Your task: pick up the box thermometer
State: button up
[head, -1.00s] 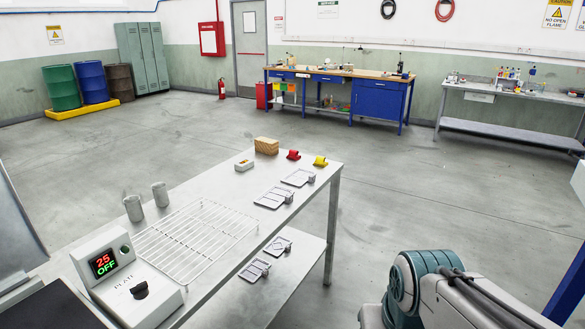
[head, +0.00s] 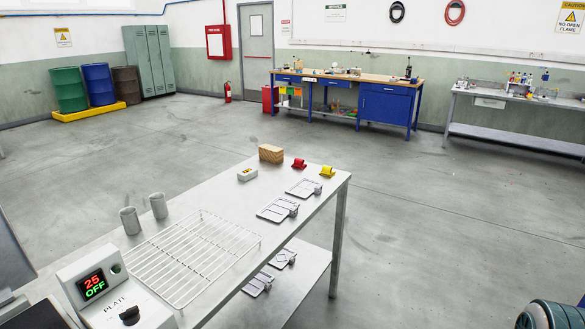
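A small white box with a yellow patch (head: 247,174) lies on the far part of the grey metal table (head: 215,191). It looks like the box thermometer, but its face is too small to read. It stands apart from the tan block behind it and nothing covers it.
On the table stand a tan block (head: 271,153), red (head: 299,164) and yellow (head: 327,172) pieces, flat metal trays (head: 277,210), two grey cups (head: 130,221), a wire rack (head: 190,256) and a controller reading 25 OFF (head: 115,292). Open floor (head: 440,220) lies right.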

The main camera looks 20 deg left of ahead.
aim_at(246, 174)
jog(key=z, duration=0.1)
jog(key=i, duration=1.55)
jog(key=u, duration=0.45)
jog(key=i, duration=1.25)
jog(key=u, duration=1.65)
jog(key=i, duration=0.75)
jog(key=u, duration=0.7)
